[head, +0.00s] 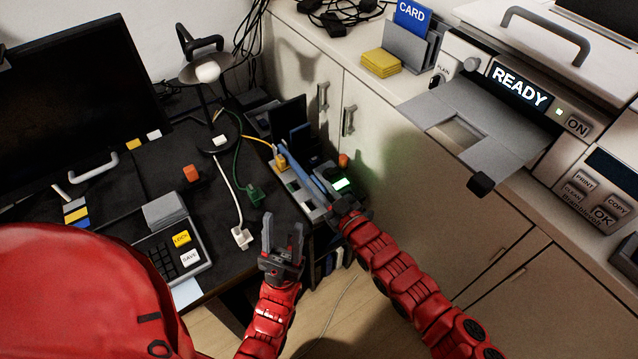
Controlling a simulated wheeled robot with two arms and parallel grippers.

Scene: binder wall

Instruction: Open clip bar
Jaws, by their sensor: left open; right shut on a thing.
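A long blue-grey bar (303,173), which looks like the clip bar, runs slantwise over a light grey device (297,190) at the right end of the dark desk. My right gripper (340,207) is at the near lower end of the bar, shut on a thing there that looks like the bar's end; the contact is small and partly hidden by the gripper. My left gripper (283,232) is open and empty, fingers pointing up the picture, in front of the desk edge and left of the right gripper. Whether the bar is raised or down is hard to tell.
The device has a lit green display (342,184) and an orange knob (343,160). White (241,237) and green (254,194) cable plugs lie on the desk, left of my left gripper. A keypad (172,252) is nearer. Cabinets (385,150) close off the right; a printer (520,90) overhangs.

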